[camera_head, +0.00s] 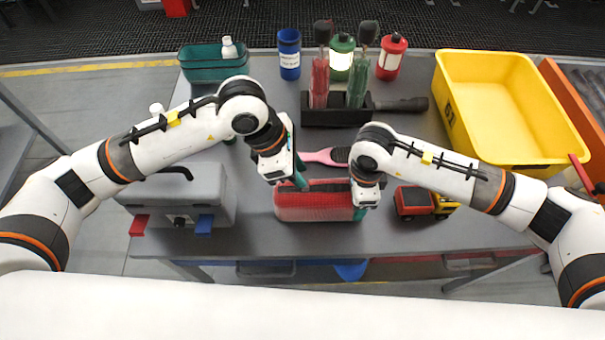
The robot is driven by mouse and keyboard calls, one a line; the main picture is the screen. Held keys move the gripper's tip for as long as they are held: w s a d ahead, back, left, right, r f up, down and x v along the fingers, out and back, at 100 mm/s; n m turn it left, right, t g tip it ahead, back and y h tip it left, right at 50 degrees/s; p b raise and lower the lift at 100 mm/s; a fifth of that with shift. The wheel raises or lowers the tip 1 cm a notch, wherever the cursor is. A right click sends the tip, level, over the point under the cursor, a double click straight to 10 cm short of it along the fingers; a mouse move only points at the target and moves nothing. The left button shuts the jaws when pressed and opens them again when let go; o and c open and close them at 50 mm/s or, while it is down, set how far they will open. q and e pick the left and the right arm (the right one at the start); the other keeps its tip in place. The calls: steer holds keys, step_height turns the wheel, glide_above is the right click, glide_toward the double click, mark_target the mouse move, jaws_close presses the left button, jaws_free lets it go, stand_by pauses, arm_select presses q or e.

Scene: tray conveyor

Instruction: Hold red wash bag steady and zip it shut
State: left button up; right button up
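The red wash bag (315,205) lies on the grey table in front of me, long side facing me. My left gripper (299,182) points down at the bag's back left top edge. My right gripper (361,211) is at the bag's right end, pointing down, touching or very close to it. The fingers of both grippers are mostly hidden or too small to tell whether they are open or shut. The bag's zip is too small to make out.
A pink brush (324,156) lies behind the bag. A toy truck (418,203) stands to its right, a grey toolbox (180,200) to its left.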

arm_select(q)
steer(key=shift+x, duration=1.35)
steer(key=shift+c, duration=0.5)
jaws_close()
